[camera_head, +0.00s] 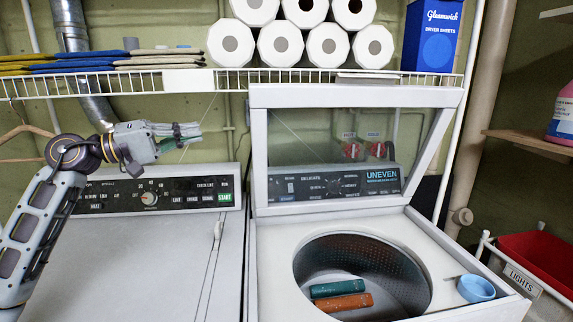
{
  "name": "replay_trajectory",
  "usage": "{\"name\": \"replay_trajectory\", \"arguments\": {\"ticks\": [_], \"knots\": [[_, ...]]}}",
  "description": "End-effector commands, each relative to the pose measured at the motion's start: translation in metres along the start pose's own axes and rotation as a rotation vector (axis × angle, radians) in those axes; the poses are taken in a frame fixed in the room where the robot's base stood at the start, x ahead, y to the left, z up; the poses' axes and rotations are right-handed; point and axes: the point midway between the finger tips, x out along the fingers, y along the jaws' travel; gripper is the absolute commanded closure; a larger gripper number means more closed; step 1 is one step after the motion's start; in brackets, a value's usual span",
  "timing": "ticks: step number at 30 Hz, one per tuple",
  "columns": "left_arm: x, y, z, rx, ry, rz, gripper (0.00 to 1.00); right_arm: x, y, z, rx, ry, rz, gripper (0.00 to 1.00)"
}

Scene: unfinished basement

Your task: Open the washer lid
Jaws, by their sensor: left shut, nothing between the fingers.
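The washer (268,262) stands at the centre right of the head view. Its lid (258,150), a white frame with a large clear window, stands raised upright at the back. The washer's control panel shows through the lower part of the window. The round drum (390,262) is exposed, with a green item (337,288) and an orange item (345,302) inside. My left gripper (190,133) is shut and empty, in the air left of the lid and apart from it, above the neighbouring machine's panel. My right gripper is not in view.
A blue round cup (476,288) sits on the washer's top at the right. A machine with a dark control panel (150,198) stands at the left. A wire shelf (220,82) with paper rolls (281,46) and a blue box (432,36) runs above. A red bin (540,260) is at the right.

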Motion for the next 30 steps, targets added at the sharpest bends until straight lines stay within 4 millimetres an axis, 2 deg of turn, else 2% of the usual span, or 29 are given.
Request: {"name": "replay_trajectory", "arguments": {"ticks": [7,30], "knots": [[0.002,0.023,-0.007,0.000,0.000,0.000,1.00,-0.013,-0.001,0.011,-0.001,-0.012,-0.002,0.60],[0.010,0.098,-0.030,0.000,0.000,0.000,1.00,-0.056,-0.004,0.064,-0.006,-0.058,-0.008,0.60]]}}
